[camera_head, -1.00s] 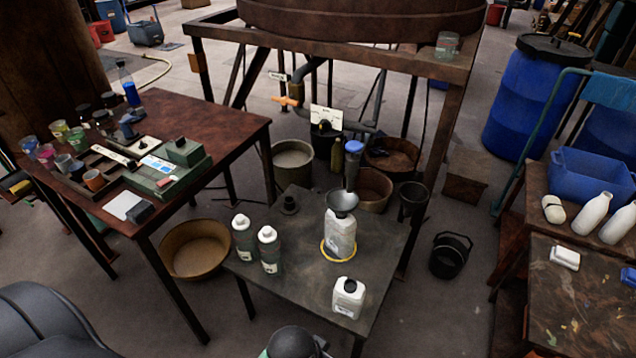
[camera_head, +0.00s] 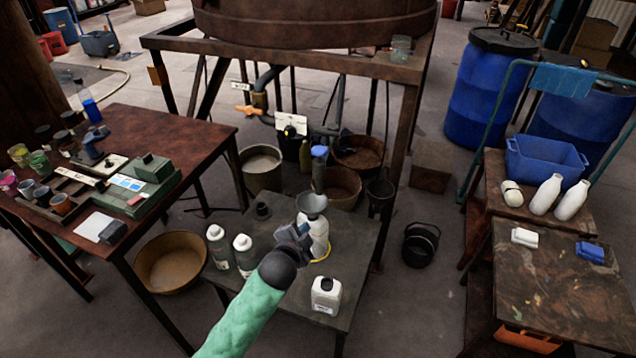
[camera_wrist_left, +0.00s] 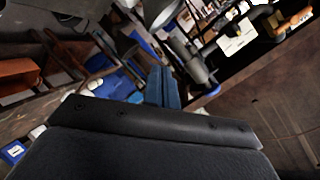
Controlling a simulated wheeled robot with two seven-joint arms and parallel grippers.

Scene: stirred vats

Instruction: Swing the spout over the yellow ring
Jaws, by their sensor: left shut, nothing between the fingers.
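The spout (camera_head: 318,175) is a grey upright tube with a blue top, at the end of pipework under the big vat. In the head view its lower end lines up with a grey funnel (camera_head: 311,204) in a white bottle (camera_head: 319,236); I cannot tell the exact gap. The yellow ring (camera_head: 324,257) shows on the dark table around the bottle's base, partly hidden. My left gripper (camera_head: 301,232) is shut and empty, in front of the bottle and funnel in the picture. Its blue-grey fingers (camera_wrist_left: 164,88) also show in the left wrist view. My right gripper is out of view.
An orange-handled valve (camera_head: 247,111) is on the pipe. Buckets stand behind. Floor at right holds a black bucket (camera_head: 420,245).

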